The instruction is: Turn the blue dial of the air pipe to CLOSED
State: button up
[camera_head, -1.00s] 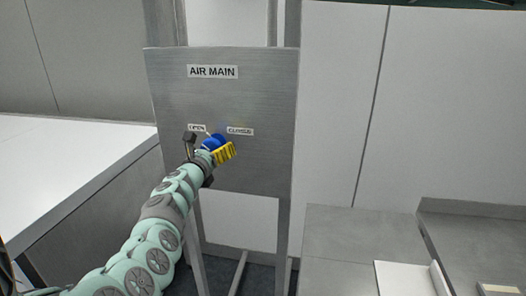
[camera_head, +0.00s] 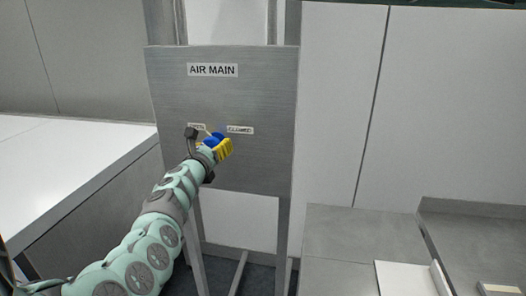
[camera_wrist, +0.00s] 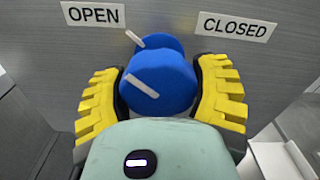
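The blue dial (camera_wrist: 172,70) is on the metal AIR MAIN panel (camera_head: 270,100). In the wrist view its white marks slant to the upper left, and the far one points toward the OPEN label (camera_wrist: 93,14). The CLOSED label (camera_wrist: 236,27) is at the upper right. My gripper (camera_wrist: 160,78) has one yellow finger on each side of the dial's blue grip, and both look pressed against it.
A white-topped counter (camera_head: 60,165) stands at the left. A grey worktop (camera_head: 350,235) with a white tray (camera_head: 405,278) is at the lower right. The panel stands on metal legs, and its face around the dial is otherwise clear.

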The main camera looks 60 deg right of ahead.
jog(key=c, duration=0.3)
jog(key=shift+m, duration=0.3)
jog(key=m+b, duration=0.2)
jog(key=m, duration=0.2)
jog(key=shift+w+a+f+m, duration=0.1)
jog(key=shift+m, duration=0.2)
jog(key=m+b, duration=0.2)
jog(key=m, duration=0.2)
jog(key=shift+m, duration=0.3)
jog(key=m+b, duration=0.2)
jog(key=m, duration=0.3)
jog(key=shift+w+b, duration=0.1)
jog(key=shift+b, duration=0.2)
jog(key=m+b, duration=0.2)
jog(key=m, duration=0.3)
jog(key=shift+r, duration=0.2)
jog(key=shift+c, duration=0.2)
jog(key=shift+m, duration=0.3)
jog(key=o, duration=1.2)
